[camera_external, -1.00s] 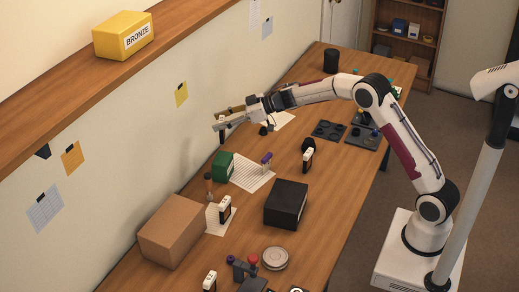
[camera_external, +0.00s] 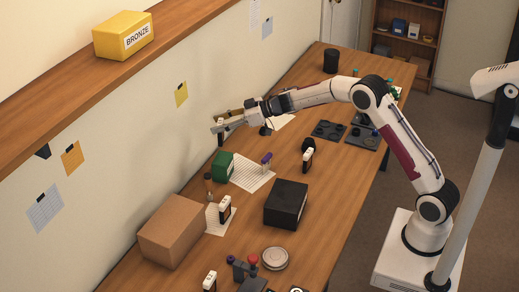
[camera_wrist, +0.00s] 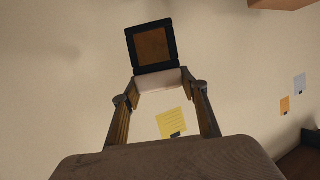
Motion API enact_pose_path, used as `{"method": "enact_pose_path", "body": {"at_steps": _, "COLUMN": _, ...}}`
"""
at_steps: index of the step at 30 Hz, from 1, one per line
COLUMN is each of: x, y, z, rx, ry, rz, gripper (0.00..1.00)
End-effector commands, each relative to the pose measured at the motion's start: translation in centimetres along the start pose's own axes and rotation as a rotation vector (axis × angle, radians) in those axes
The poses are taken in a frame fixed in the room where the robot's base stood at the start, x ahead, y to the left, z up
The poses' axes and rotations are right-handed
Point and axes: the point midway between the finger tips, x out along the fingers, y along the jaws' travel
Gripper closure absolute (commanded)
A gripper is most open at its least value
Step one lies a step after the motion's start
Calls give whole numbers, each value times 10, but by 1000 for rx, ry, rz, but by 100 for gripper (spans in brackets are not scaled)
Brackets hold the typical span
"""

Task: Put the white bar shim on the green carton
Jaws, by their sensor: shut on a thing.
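My gripper (camera_external: 218,127) is shut on the white bar shim, seen in the wrist view (camera_wrist: 158,83) as a pale block between the fingertips. A black square frame with a brown centre (camera_wrist: 152,47) shows at the block's far side. In the external view the held piece is small and partly hidden by the fingers. The green carton (camera_external: 221,166) stands on the table near the wall, below my gripper, with a visible gap between. The carton is not visible in the wrist view.
A striped sheet (camera_external: 250,174) with a purple-topped item (camera_external: 266,158) lies right of the carton. A black box (camera_external: 286,206), a brown cardboard box (camera_external: 172,231) and black-and-white upright pieces (camera_external: 225,208) stand nearer. The wall (camera_external: 130,130) is close behind the carton.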

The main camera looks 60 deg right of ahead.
Motion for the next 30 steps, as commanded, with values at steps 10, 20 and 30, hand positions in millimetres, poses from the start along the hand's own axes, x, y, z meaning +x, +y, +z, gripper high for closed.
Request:
{"method": "enact_pose_path", "body": {"at_steps": 10, "x": 14, "y": 0, "z": 34, "rx": 1, "ry": 1, "rz": -1, "gripper": 78}}
{"method": "enact_pose_path", "body": {"at_steps": 20, "x": 15, "y": 0, "z": 35, "rx": 0, "ry": 1, "rz": -1, "gripper": 78}}
{"method": "enact_pose_path", "body": {"at_steps": 30, "x": 25, "y": 0, "z": 60, "rx": 3, "ry": -1, "rz": -1, "gripper": 78}}
